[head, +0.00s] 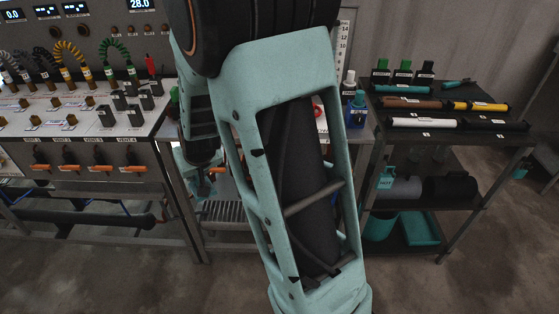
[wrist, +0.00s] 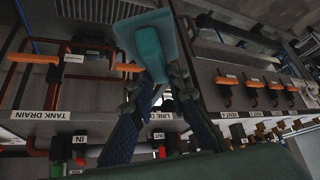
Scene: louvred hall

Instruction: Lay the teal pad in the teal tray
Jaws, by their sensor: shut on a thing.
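In the wrist view my gripper (wrist: 158,86) is shut on the teal pad (wrist: 152,52), a flat piece with a darker block that the fingers grip. The pad is held in the air before a panel of orange-handled valves. In the head view my arm covers the middle, and a small part of teal (head: 190,172) shows at its left; I cannot tell whether it is the pad. A shallow teal piece that looks like the teal tray (head: 422,229) lies on the bottom shelf at the right, well away from my gripper. Its inside is hard to make out.
A dark shelf rack (head: 455,145) stands at the right, with bottles and tubes on top and grey and black cylinders (head: 405,188) below. A curved teal piece (head: 380,226) lies left of the tray. A valve panel (head: 95,160) fills the left. Floor in front is clear.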

